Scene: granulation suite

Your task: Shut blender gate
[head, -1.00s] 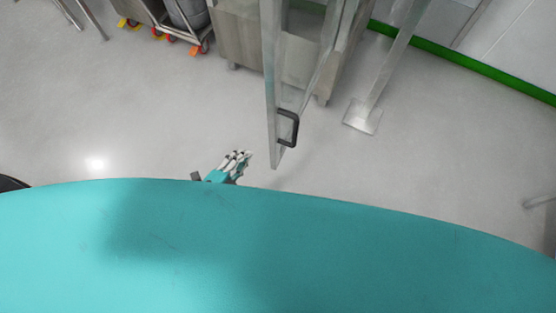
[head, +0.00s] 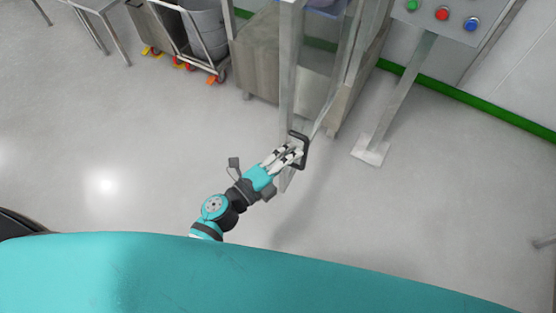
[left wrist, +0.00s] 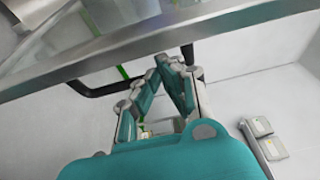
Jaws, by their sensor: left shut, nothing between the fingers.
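The blender gate (head: 287,95) is a clear panel in a metal frame and stands swung out over the floor. Its black handle (head: 305,150) is near the free end. My left gripper (head: 295,154) is shut and empty, with its fingertips at the handle. In the left wrist view the gate's frame bar (left wrist: 150,47) crosses above the fingers. The fingertips of my left gripper (left wrist: 167,64) overlap the black handle (left wrist: 98,90) there; I cannot tell whether they touch it. My right gripper is in neither view.
A post with a control panel (head: 442,20) with coloured buttons stands right of the gate. A steel cabinet (head: 258,60) is behind it. A wheeled trolley with a grey drum (head: 203,30) stands at the upper left. The floor left and right of the gate is clear.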

